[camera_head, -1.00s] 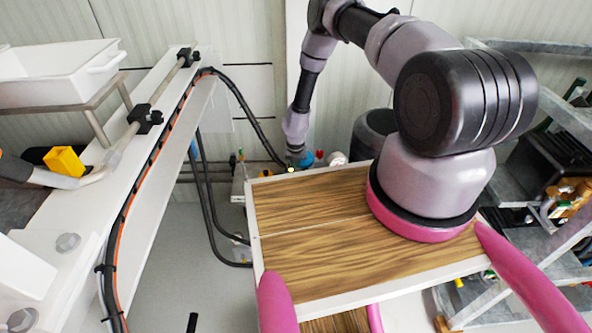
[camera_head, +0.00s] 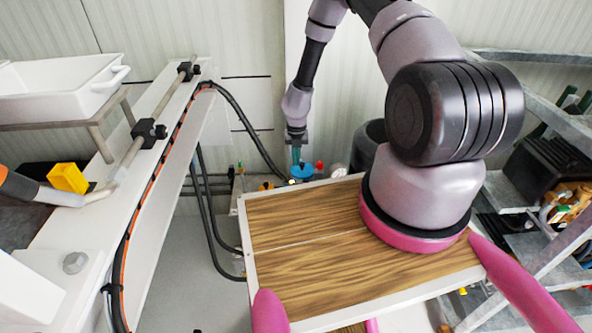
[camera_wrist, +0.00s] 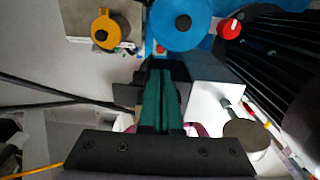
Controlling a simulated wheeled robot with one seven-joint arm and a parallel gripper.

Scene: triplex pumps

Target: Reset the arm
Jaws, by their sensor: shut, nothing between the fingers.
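My arm rises from its round base on the wood-topped deck and bends over toward the back wall. My gripper (camera_head: 296,156) hangs down at the far edge of the deck, close to a blue round part (camera_head: 303,171). In the wrist view my gripper (camera_wrist: 162,78) shows its green fingers together, with nothing between them. The blue round part (camera_wrist: 183,22) lies just beyond the fingertips there. I cannot tell whether they touch it.
A yellow part (camera_wrist: 110,31) and a red knob (camera_wrist: 229,29) flank the blue part. Metal shelving (camera_head: 560,130) stands at right. The grey floor between frame and deck is mostly clear.

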